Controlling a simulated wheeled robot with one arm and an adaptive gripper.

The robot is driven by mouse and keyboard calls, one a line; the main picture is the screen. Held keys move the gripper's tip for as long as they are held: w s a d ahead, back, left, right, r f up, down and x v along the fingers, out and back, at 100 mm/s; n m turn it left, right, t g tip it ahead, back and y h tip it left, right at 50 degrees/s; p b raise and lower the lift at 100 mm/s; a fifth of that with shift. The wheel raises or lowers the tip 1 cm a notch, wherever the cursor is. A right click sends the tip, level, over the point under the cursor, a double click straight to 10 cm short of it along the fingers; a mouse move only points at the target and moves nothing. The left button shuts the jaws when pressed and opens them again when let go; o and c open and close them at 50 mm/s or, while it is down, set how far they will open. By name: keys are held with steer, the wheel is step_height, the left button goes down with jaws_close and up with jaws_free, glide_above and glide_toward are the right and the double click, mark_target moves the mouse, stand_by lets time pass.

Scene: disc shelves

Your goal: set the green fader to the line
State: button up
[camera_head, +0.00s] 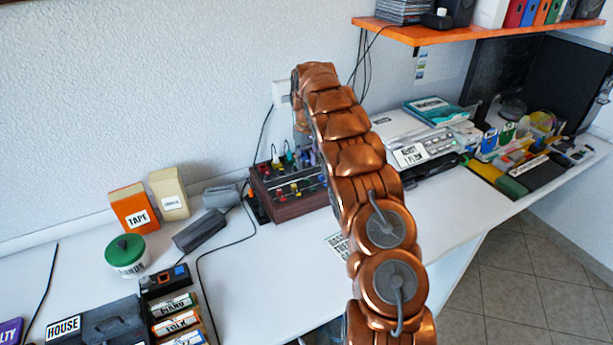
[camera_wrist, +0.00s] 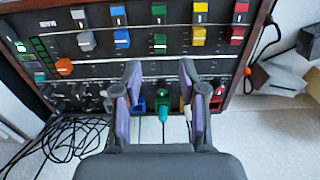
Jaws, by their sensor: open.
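The mixer (camera_head: 283,207) is a dark panel in a brown case on the desk, partly hidden behind my arm in the head view. In the wrist view, its coloured faders stand in a row, with the green fader (camera_wrist: 159,42) in the middle, between blue and yellow. My gripper (camera_wrist: 160,72) is open and empty. Its purple-padded fingers are spread below the green fader in the picture, roughly centred on its column, apart from the cap. The head view hides the fingertips.
The blue fader (camera_wrist: 121,38) and yellow fader (camera_wrist: 198,35) flank the green one closely. A teal plug (camera_wrist: 163,113) and other coloured pieces stand between and beside the fingers. Black cables (camera_wrist: 70,135) lie at lower left.

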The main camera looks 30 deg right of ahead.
mark_target(306, 179)
steer(key=shift+f+p, duration=0.85)
steer(key=shift+f, duration=2.5)
steer(key=shift+c, duration=0.3)
jaws_close()
